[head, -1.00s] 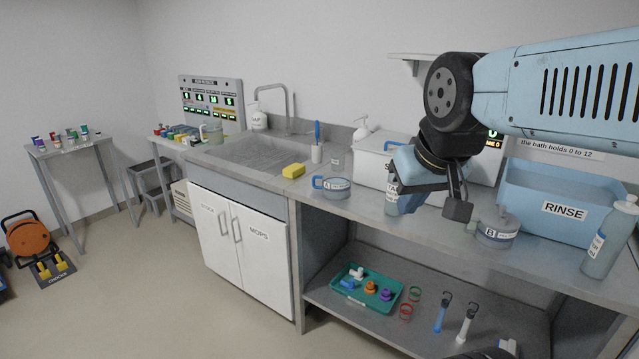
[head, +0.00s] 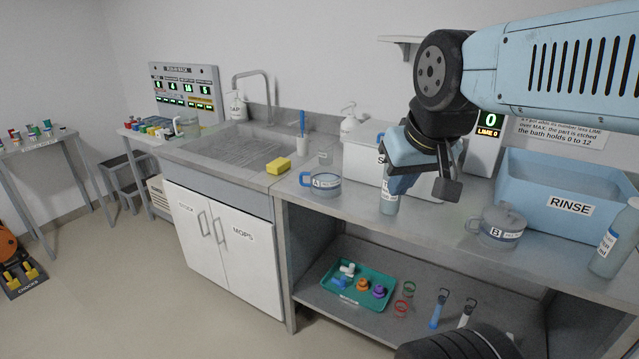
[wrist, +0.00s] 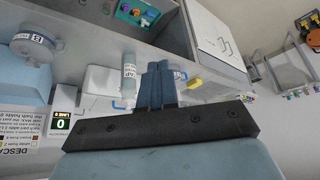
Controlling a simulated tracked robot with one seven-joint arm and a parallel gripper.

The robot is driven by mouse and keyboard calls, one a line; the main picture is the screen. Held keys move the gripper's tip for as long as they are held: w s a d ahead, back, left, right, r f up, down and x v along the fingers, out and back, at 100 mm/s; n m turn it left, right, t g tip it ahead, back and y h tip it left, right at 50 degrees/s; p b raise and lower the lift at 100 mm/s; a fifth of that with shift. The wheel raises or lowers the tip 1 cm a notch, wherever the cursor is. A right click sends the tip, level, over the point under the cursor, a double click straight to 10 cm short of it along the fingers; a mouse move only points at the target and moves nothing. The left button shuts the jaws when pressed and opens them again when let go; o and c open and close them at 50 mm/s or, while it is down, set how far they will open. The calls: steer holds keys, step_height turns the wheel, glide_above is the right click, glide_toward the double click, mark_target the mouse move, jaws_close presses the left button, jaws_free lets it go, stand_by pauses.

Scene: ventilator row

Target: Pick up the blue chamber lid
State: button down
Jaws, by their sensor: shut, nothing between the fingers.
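A small blue piece (head: 341,283), possibly the blue chamber lid, lies in the green tray (head: 350,299) on the lower shelf, beside white, orange and purple pieces. It is too small to tell its exact shape. The tray also shows at the top of the wrist view (wrist: 153,21). My gripper (head: 396,188) is above the counter, in front of a labelled bottle (head: 389,205), well above the tray. In the wrist view its two blue fingers (wrist: 160,75) are together with nothing between them.
The counter edge overhangs the lower shelf. Pot A (head: 325,184), pot B (head: 497,228) and the RINSE tub (head: 560,195) stand on the counter. Red and green rings (head: 403,306) and brushes (head: 438,310) lie right of the tray.

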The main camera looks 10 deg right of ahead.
steer(key=c, duration=1.8)
jaws_free()
steer(key=o, duration=0.7)
steer(key=shift+o, duration=0.4)
steer(key=shift+d, duration=0.2)
